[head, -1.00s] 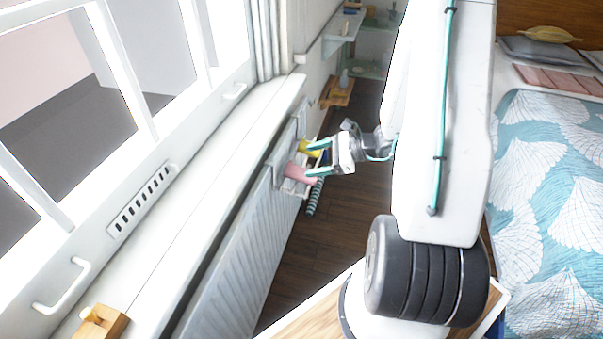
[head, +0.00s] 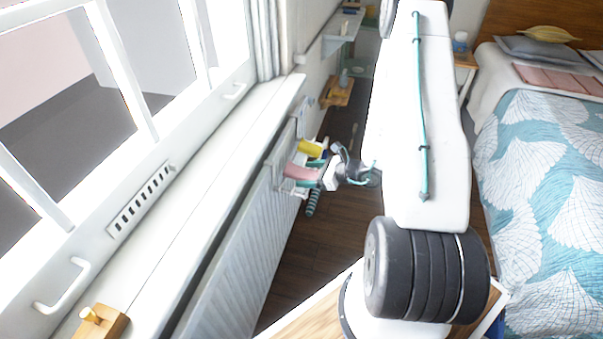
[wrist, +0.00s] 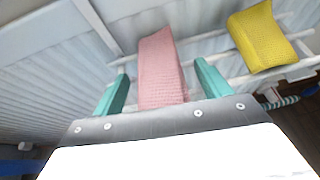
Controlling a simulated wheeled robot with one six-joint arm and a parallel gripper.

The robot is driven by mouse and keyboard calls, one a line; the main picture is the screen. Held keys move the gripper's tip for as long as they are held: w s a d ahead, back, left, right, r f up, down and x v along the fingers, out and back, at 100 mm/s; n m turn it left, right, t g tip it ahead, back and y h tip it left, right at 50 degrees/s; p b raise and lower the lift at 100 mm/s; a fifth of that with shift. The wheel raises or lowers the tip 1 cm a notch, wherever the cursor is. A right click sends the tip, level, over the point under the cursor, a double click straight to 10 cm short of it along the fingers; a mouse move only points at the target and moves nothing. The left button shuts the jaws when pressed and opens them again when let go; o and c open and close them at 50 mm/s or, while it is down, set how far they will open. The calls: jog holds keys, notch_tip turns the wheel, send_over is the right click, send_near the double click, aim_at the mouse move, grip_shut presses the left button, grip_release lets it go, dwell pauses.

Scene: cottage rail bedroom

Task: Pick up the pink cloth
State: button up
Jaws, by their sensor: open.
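The pink cloth (head: 299,172) hangs over a rail of a white rack on the radiator. In the wrist view the pink cloth (wrist: 161,68) lies between the two teal fingers of my gripper (wrist: 162,90), with a gap to the right finger and a smaller gap to the left one. My gripper (head: 313,173) is open and at the rack in the head view. The cloth's lower end is hidden behind my gripper's body in the wrist view.
A yellow cloth (wrist: 262,37) hangs on the same rack (wrist: 214,51) to the right; it also shows in the head view (head: 311,148). The white radiator (head: 235,255) stands below the windowsill (head: 200,195). A striped teal thing (head: 312,201) hangs beside the rack. The bed (head: 545,200) is at right.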

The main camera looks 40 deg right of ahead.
jog(key=c, duration=1.1)
jog(key=shift+o, duration=0.2)
jog(key=shift+r, duration=0.1)
